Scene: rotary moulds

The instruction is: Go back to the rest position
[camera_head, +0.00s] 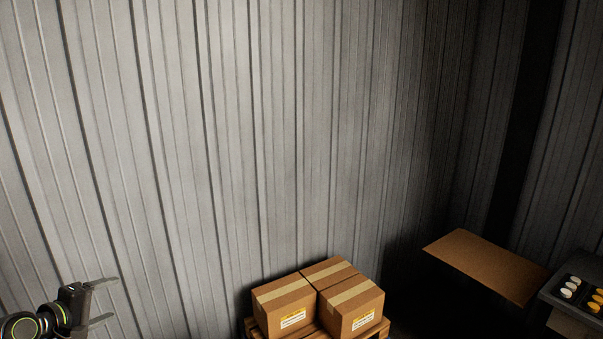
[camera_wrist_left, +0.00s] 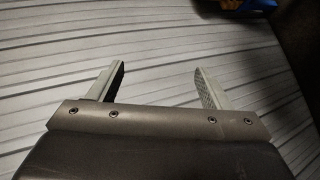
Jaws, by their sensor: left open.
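My left gripper (camera_head: 108,300) shows at the lower left corner of the head view, in front of the corrugated wall. Its two fingers are spread apart with nothing between them. The left wrist view also shows the open left gripper (camera_wrist_left: 158,85), with the ribbed wall behind its fingers. My right gripper is in neither view.
Cardboard boxes (camera_head: 318,298) stand on a wooden pallet (camera_head: 376,332) at the bottom middle. A brown board (camera_head: 485,265) is at the right. A dark tray (camera_head: 578,303) with white and yellow pieces sits at the right edge. A corrugated wall (camera_head: 230,140) fills the background.

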